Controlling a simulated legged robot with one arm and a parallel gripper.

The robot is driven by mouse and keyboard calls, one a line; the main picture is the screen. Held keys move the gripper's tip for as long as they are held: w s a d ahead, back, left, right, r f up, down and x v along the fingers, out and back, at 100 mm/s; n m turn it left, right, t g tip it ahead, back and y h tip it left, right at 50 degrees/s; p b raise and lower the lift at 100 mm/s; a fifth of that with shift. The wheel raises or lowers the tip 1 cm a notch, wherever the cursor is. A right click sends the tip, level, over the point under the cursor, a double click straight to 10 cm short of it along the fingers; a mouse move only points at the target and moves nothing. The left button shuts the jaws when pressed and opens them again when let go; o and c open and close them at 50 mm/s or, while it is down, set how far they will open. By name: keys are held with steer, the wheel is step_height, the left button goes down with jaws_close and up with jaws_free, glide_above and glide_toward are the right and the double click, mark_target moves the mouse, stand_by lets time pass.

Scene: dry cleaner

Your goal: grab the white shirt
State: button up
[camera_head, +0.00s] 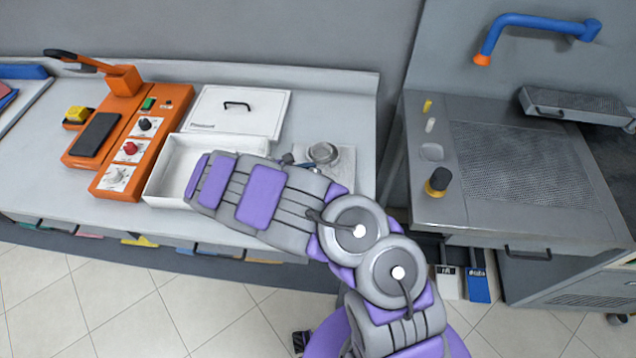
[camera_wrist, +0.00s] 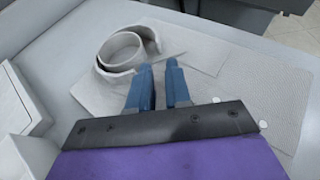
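The white shirt (camera_wrist: 240,95) lies folded on the light grey counter, with its round collar (camera_wrist: 122,50) standing up. In the head view the shirt (camera_head: 344,160) lies to the right of the white box, partly hidden behind my arm. My gripper (camera_wrist: 159,66) has two blue fingers with a gap between them, over the shirt and just beside the collar. No cloth is clearly pinched between the fingers.
An open white box (camera_head: 168,168) with its lid (camera_head: 238,110) behind it stands left of the shirt. An orange machine (camera_head: 135,140) stands further left. A grey pressing table (camera_head: 520,165) with a blue arm (camera_head: 535,22) above it stands to the right, across a gap.

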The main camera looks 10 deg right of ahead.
mark_target(330, 164)
steer(key=shift+w+d+f, duration=0.1)
steer(key=shift+w+d, duration=0.05)
steer(key=shift+d, duration=0.4)
steer(key=shift+w+d+f, duration=0.1)
steer(key=shift+d, duration=0.45)
steer(key=x, duration=0.1)
steer(key=b+x, duration=0.1)
steer(key=x, duration=0.1)
steer(key=shift+w+f+b, duration=0.1)
steer(key=shift+w+b, duration=0.2)
steer(key=shift+w, duration=0.1)
steer(key=shift+w+d, duration=0.1)
steer(key=shift+d, duration=0.45)
steer(key=shift+c, duration=1.3)
jaws_close()
steer(key=shift+a, duration=0.3)
